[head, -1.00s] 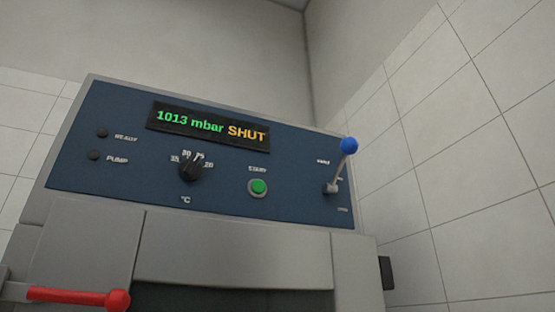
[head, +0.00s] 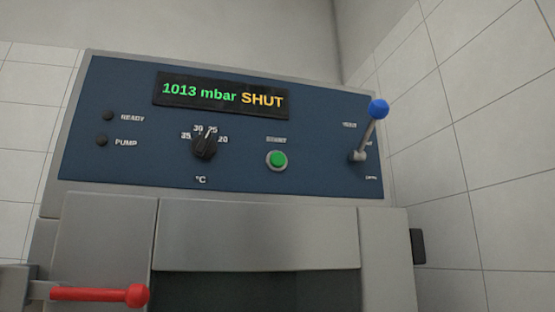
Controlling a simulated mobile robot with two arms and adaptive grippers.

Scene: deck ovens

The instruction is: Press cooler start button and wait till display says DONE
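The cooler is a grey machine with a blue control panel (head: 120,165) in the head view. Its display (head: 220,96) reads "1013 mbar" in green and "SHUT" in orange. The green start button (head: 278,159) sits in a pale ring on the panel, below the display and right of the black dial. Nothing touches it. Neither of my grippers shows in the head view.
A black temperature dial (head: 204,146) and a blue-knobbed lever (head: 370,128) flank the button. The READY (head: 108,116) and PUMP (head: 101,140) lamps are dark. A red handle (head: 98,294) juts out at lower left. A tiled wall (head: 470,150) stands close at right.

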